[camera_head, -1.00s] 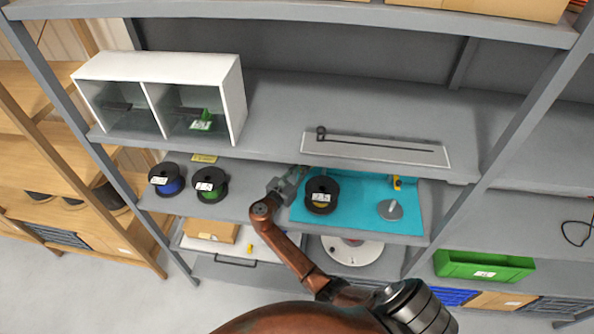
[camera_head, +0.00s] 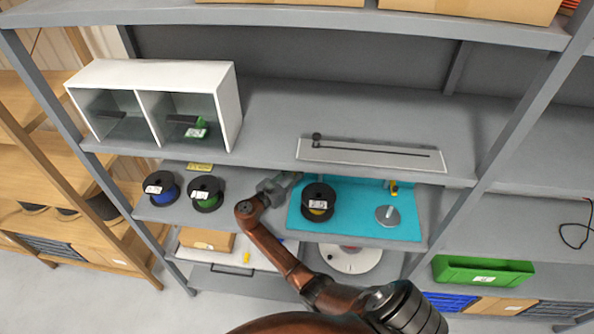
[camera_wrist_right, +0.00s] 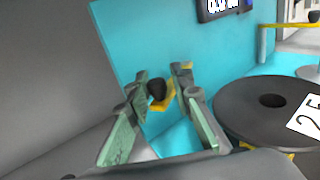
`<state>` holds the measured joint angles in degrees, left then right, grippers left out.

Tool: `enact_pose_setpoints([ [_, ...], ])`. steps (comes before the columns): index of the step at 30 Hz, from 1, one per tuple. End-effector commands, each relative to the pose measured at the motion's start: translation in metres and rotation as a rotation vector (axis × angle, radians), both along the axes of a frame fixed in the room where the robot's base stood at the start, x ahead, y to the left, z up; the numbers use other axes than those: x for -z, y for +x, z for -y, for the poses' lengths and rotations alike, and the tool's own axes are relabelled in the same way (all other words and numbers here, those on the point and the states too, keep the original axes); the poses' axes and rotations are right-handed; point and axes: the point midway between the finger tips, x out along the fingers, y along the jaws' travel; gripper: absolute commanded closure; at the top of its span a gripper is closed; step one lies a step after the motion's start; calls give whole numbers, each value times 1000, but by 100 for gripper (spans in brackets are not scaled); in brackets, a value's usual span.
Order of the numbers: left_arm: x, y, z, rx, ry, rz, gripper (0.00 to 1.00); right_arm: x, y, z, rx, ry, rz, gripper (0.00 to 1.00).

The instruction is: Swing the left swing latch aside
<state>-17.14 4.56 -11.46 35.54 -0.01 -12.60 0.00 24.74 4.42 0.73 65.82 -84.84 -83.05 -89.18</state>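The left swing latch (camera_wrist_right: 164,100) is yellow with a black knob, low against the blue panel in the right wrist view. My right gripper (camera_wrist_right: 162,80) is open, its two green-grey fingers on either side of the knob in that view; I cannot tell whether either touches it. In the head view the right gripper (camera_head: 292,180) is at the left edge of the blue mat (camera_head: 350,222), left of a black reel (camera_head: 318,196), and hides most of the left latch. Another yellow latch (camera_head: 393,188) is at the mat's right. My left gripper is not in view.
The black reel (camera_wrist_right: 265,110) is close to the right of the fingers. A grey disc with a peg (camera_head: 388,215) is on the mat. Blue-labelled (camera_head: 160,188) and green (camera_head: 205,193) reels stand left. The upper shelf (camera_head: 270,125) overhangs this level.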

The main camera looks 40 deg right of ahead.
Motion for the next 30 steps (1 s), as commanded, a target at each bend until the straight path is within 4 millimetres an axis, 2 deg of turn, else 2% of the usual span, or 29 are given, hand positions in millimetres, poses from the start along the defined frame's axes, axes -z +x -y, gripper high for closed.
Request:
enact_pose_setpoints([
  [4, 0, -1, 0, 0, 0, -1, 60, 0, 0, 0, 0, 0, 0, 68],
  [12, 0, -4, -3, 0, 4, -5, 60, 0, 0, -1, 0, -1, 0, 68],
  [16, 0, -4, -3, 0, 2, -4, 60, 0, -1, -10, -2, 0, 0, 68],
  [30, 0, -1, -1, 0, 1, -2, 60, 0, -19, -97, -2, 2, 0, 68],
])
